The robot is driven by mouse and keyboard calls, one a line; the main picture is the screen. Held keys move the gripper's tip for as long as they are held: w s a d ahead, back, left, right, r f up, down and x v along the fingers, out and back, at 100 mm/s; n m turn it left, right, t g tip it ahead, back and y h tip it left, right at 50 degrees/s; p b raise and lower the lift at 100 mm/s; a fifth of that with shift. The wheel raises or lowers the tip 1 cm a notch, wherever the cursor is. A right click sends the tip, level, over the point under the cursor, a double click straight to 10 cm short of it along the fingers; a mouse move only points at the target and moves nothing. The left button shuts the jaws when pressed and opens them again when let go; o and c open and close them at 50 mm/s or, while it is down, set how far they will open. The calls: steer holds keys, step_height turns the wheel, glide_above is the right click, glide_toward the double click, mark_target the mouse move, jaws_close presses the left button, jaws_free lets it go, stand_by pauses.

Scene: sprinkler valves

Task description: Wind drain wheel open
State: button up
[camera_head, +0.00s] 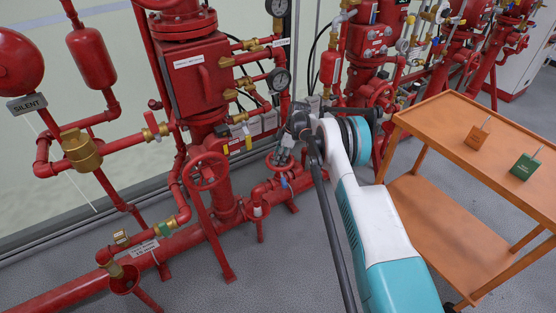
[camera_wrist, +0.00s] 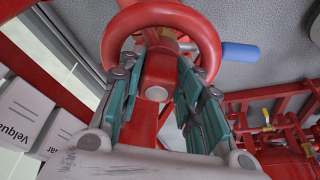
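A red handwheel (camera_wrist: 205,35) fills the top of the wrist view, with its round hub (camera_wrist: 160,72) inside the ring. My gripper (camera_wrist: 157,78) is spread, with one teal-padded finger on each side of the hub and the tips near the rim. I cannot tell whether either finger touches the wheel. In the head view, my gripper (camera_head: 288,152) is at a small red wheel (camera_head: 280,168) low on the pipework, and it partly hides that wheel. No label naming this wheel as the drain is readable.
A larger red wheel (camera_head: 205,171) stands to the left on its own riser. A blue lever handle (camera_wrist: 240,53) sticks out right of the wheel. An orange cart (camera_head: 450,125) with two small tagged blocks stands right of my arm. Red pipe (camera_head: 60,298) runs low along the front.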

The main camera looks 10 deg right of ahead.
steer(key=shift+o, duration=1.2)
steer(key=shift+a+f, duration=0.15)
steer(key=shift+f, duration=0.05)
steer(key=shift+r+p, duration=0.35)
steer(key=shift+r, duration=1.3)
steer(key=shift+w+f, duration=0.1)
